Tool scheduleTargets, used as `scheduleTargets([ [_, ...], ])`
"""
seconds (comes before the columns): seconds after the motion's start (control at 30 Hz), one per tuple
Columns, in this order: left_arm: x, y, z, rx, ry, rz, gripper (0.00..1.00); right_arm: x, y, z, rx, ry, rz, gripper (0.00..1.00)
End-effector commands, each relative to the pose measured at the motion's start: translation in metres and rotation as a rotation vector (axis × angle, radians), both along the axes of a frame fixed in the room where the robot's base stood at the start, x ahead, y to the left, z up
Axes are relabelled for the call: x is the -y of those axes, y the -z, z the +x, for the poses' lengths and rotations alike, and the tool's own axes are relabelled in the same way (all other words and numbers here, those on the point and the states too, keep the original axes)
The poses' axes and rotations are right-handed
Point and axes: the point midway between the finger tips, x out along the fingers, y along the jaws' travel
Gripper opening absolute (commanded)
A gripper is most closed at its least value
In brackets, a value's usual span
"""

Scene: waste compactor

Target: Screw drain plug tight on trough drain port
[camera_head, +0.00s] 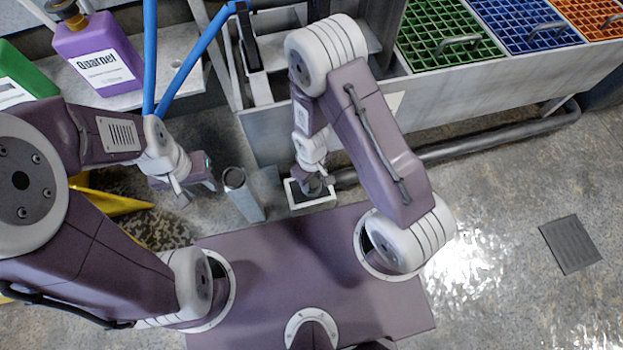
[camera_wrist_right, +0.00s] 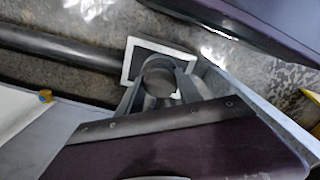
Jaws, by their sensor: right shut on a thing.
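My right gripper (camera_wrist_right: 160,85) reaches down beside the trough's near wall and is shut on a dark round piece, which looks like the drain plug (camera_wrist_right: 158,76). In the head view this gripper (camera_head: 313,186) is over a white-framed dark square (camera_head: 299,203) on the floor. A dark pipe (camera_head: 470,146) runs along the trough's (camera_head: 480,88) foot and ends close to the gripper. The drain port cannot be made out, and I cannot tell whether the plug is seated or its threads engaged. My left gripper (camera_head: 196,190) is open and empty, left of a grey cylinder (camera_head: 234,178).
The grey cylinder tops a slanting grey post (camera_head: 250,204) between my grippers. Green (camera_head: 435,30), blue (camera_head: 520,22) and orange (camera_head: 598,15) grates cover the trough. A purple Quarnel jug (camera_head: 97,55) and blue bars (camera_head: 195,58) stand at upper left. A floor grate (camera_head: 569,244) lies right, with open floor around.

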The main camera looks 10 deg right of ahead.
Motion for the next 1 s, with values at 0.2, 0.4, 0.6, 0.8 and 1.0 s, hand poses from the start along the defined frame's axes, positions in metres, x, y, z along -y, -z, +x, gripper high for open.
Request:
scheduleTargets([
  [0.2,0.0,-0.0046,0.0,0.0,0.0,0.0,0.36,0.0001,-0.0011,-0.0001,0.0,0.376,0.0,0.0],
  [0.4,0.0,-0.0032,0.0001,0.0,0.0,0.0,0.36,0.0,0.0004,0.0002,0.0,0.448,0.0,0.0],
  [0.6,0.0,-0.0032,0.0,0.0,0.0,0.0,0.36,0.0,0.0003,0.0001,0.0,0.445,0.0,0.68],
  [0.8,0.0,-0.0032,0.0,0.0,0.0,0.0,0.36,-0.0001,0.0003,0.0001,0.0,0.444,0.0,0.64],
  [1.0,0.0,-0.0032,0.0,0.0,0.0,0.0,0.36,0.0,0.0003,0.0,0.0,0.443,0.0,0.64],
])
